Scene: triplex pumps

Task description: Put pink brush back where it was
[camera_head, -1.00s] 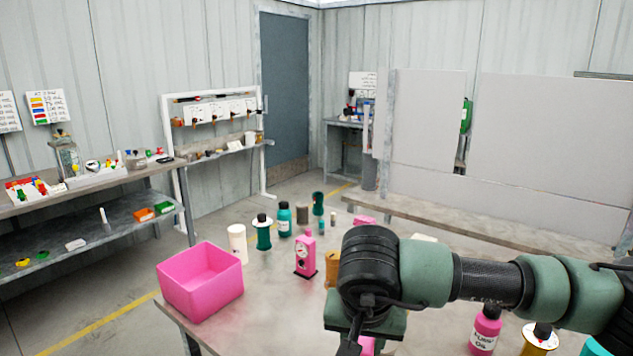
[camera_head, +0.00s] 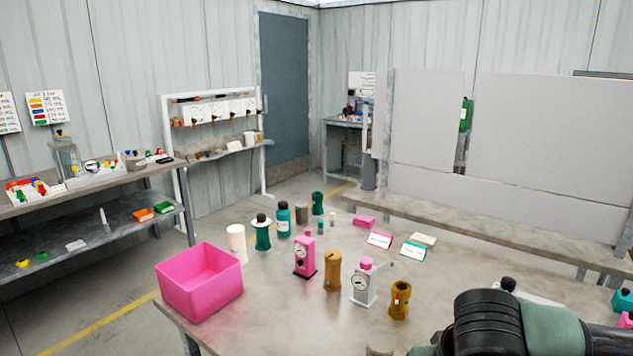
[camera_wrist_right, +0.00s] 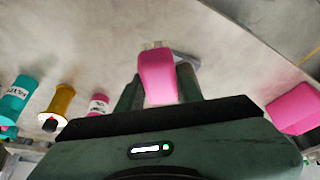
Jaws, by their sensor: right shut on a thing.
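My right gripper (camera_wrist_right: 158,88) is shut on a pink object, which looks like the handle of the pink brush (camera_wrist_right: 158,78), held above the grey table (camera_wrist_right: 225,50). A pale tip and a grey part show at its far end; the bristles cannot be made out clearly. In the head view my right arm comes in at the lower right corner, and its gripper and the brush are out of frame. My left gripper is not in view.
An open pink bin (camera_head: 200,285) stands at the table's left corner. A pink pump (camera_head: 305,258), brown holder (camera_head: 333,272), white pump (camera_head: 364,284) and amber holder (camera_head: 400,299) stand mid-table. Pink (camera_head: 379,240) and teal (camera_head: 413,250) cards stand behind. Bottles (camera_wrist_right: 14,98) show in the wrist view.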

